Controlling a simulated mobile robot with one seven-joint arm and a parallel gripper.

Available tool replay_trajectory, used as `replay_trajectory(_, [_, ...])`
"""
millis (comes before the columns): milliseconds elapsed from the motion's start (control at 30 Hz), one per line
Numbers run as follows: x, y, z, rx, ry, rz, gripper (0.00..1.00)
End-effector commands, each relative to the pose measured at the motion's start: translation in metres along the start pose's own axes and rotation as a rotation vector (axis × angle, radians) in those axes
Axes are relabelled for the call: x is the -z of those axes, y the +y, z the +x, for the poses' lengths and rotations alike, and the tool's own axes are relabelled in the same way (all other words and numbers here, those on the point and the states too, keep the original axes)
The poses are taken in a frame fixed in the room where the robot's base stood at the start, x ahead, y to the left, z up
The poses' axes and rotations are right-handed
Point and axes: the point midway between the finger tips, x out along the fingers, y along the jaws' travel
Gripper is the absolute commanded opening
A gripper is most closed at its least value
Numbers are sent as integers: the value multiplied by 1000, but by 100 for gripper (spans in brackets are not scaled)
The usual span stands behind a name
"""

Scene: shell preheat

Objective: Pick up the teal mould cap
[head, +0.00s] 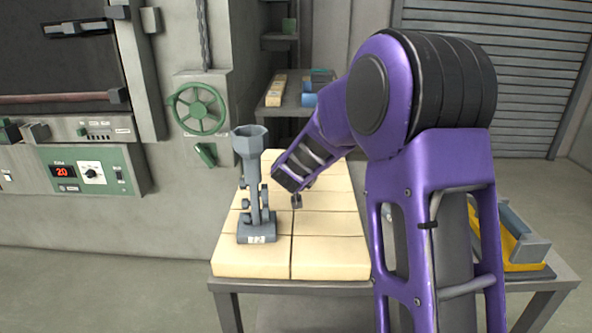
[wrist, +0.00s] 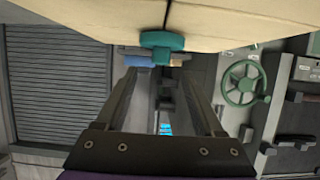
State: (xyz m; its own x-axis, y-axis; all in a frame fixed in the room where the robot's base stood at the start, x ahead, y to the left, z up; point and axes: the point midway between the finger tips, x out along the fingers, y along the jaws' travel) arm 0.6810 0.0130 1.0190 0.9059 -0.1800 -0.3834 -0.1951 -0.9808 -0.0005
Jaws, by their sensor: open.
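The teal mould cap (wrist: 162,42) shows in the wrist view at the edge of the pale slabs, near a seam between two of them. It lies past my fingertips and roughly centred between them. I cannot make it out in the head view, where my arm may hide it. My gripper (wrist: 163,76) is open, with nothing between its fingers. In the head view my gripper (head: 297,200) is low over the slab-topped table, to the right of a grey-blue stand, and mostly hidden by my arm.
The tall grey-blue stand (head: 252,190) is upright on the pale slab table top (head: 330,258), close left of my gripper. A furnace with a green handwheel (head: 197,109) stands at left. A yellow and grey holder (head: 525,245) is at right. A shelf (head: 290,107) stands behind.

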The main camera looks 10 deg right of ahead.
Motion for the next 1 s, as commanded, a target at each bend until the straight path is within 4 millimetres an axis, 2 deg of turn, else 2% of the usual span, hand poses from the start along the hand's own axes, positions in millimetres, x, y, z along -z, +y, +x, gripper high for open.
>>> replay_trajectory(233, [-1,0,19,-1,-1,1,70])
replay_trajectory(500, [-2,0,56,-1,0,1,70])
replay_trajectory(800, [-1,-1,61,0,0,-1,70])
replay_trajectory(867, [-1,-1,61,0,0,-1,61])
replay_trajectory(1000, [-1,-1,61,0,0,0,36])
